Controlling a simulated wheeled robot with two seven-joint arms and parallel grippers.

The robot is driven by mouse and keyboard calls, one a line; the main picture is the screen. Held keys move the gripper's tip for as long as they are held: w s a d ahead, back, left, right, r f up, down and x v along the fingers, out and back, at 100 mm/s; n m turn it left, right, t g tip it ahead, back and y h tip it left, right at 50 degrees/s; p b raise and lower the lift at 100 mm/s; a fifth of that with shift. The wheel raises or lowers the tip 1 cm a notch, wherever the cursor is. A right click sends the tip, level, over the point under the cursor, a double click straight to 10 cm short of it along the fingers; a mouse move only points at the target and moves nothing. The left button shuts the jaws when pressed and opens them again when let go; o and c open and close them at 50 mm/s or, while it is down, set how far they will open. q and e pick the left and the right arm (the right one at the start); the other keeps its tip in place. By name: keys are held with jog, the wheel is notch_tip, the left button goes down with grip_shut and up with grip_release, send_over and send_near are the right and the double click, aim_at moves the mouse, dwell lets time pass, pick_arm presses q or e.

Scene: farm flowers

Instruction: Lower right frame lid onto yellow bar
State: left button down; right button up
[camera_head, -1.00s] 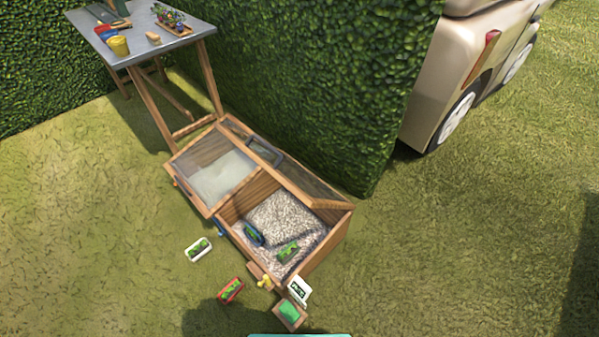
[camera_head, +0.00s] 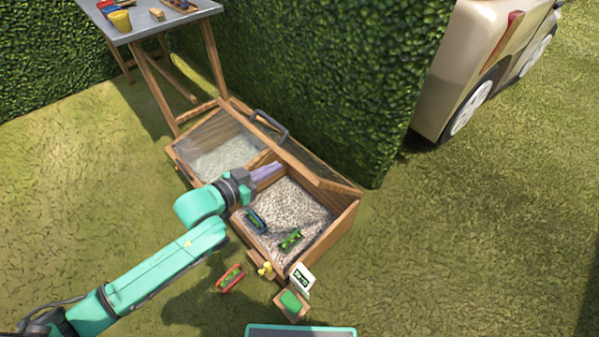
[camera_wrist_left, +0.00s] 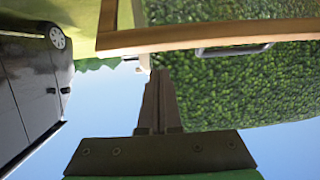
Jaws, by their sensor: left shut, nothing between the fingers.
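The right frame lid (camera_head: 318,170) is a wood-rimmed clear panel standing raised and tilted over the back of the wooden cold frame (camera_head: 327,243), with a dark handle (camera_head: 270,125) at its upper end. The wrist view shows a wooden rail (camera_wrist_left: 210,37) and a grey handle (camera_wrist_left: 233,50). A small yellow piece (camera_head: 266,269) sits at the box's front; I cannot tell whether it is the yellow bar. My left gripper (camera_head: 277,168) is shut and empty above the box's middle, short of the lid; its fingers also show in the wrist view (camera_wrist_left: 157,75). My right gripper is out of view.
The left panel (camera_head: 215,140) lies over the left compartment. A blue tray (camera_head: 255,220) and a green-planted tray (camera_head: 290,240) lie on the gravel. A red tray (camera_head: 231,278) is on the grass. The hedge (camera_head: 310,80) stands close behind the box.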

aim_at(299, 166)
pick_arm(q)
jog(key=shift+m+g+h, duration=0.3)
jog(key=shift+h, duration=0.2)
jog(key=w+d, duration=0.1)
jog(key=d, duration=0.2)
jog(key=w+d, duration=0.2)
jog(key=d, duration=0.1)
jog(key=w+d, duration=0.2)
jog(key=d, duration=0.1)
jog(key=shift+r+b, duration=0.25)
jog(key=shift+b, duration=0.05)
jog(key=shift+s+a+f+p, duration=0.2)
jog(key=shift+s+a+f, duration=0.25)
jog(key=shift+f, duration=0.15)
jog(key=shift+s+a+f+p, duration=0.15)
jog(key=shift+s+a+f, duration=0.25)
jog(key=shift+f, duration=0.15)
jog(key=shift+s+a+f, duration=0.1)
jog(key=shift+a, duration=0.1)
jog(key=shift+d+f, duration=0.1)
